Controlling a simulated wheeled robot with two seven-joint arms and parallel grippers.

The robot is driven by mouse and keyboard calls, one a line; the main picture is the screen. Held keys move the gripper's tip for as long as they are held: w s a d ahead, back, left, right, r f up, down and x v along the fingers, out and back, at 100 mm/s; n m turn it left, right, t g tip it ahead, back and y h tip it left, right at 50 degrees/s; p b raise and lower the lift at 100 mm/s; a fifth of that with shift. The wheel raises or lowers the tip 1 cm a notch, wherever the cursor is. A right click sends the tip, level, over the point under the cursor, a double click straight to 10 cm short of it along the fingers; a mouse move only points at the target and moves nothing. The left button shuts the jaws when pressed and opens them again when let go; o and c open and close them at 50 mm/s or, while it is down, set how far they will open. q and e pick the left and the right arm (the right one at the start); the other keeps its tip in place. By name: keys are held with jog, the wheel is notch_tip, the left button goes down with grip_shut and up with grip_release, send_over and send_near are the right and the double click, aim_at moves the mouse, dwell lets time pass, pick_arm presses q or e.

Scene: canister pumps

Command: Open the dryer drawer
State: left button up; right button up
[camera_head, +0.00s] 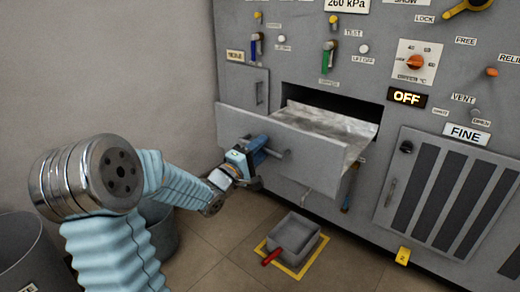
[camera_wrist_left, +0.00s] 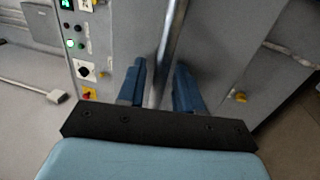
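The dryer drawer (camera_head: 300,152) is a grey metal drawer in the machine's front, pulled well out of its dark opening, with a crumpled pale lining inside. Its bar handle runs along the front face. My left gripper (camera_head: 262,150) is at this handle in the head view. In the left wrist view, the handle bar (camera_wrist_left: 168,50) passes between the two blue fingers of my left gripper (camera_wrist_left: 160,85). The fingers stand close on both sides of the bar; small gaps seem to show. My right gripper is in neither view.
A grey bin with a red handle (camera_head: 294,236) stands on the floor inside a yellow square, below the drawer. Round grey tubs (camera_head: 25,262) stand at the left. A vented panel (camera_head: 445,190) is right of the drawer. Knobs and levers line the panel above.

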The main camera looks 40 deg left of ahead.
pick_arm(q)
jog(key=v, duration=1.4)
jog(key=shift+w+a, duration=0.1)
jog(key=w+d+f+m+g+p, duration=0.2)
jog(key=d+f+g, duration=0.1)
jog(key=f, duration=0.3)
jog(key=w+d+f+m+g+p, duration=0.1)
jog(key=w+d+f+g+p, duration=0.1)
jog(key=w+d+f, duration=0.3)
jog(key=d+f+m+g+p, duration=0.2)
jog(key=f+g, duration=0.1)
jog(key=f, duration=0.5)
jog(key=s+d+f+m+g+h+p, duration=0.1)
jog(key=s+d+f+m+g+p, duration=0.1)
jog(key=s+d+f+m+g, duration=0.3)
jog(key=s+d+f+m+g+h+p, duration=0.1)
jog(key=s+d+f+m+g+p, duration=0.1)
jog(key=s+d+f+m+g, duration=0.3)
jog(key=s+d+f+g, duration=0.1)
jog(key=s+d+f, duration=0.3)
jog(key=d, duration=0.5)
jog(key=shift+s+f+h, duration=0.3)
jog(key=shift+s+f, duration=0.05)
jog(key=shift+s, duration=0.85)
jog(key=shift+a, duration=0.1)
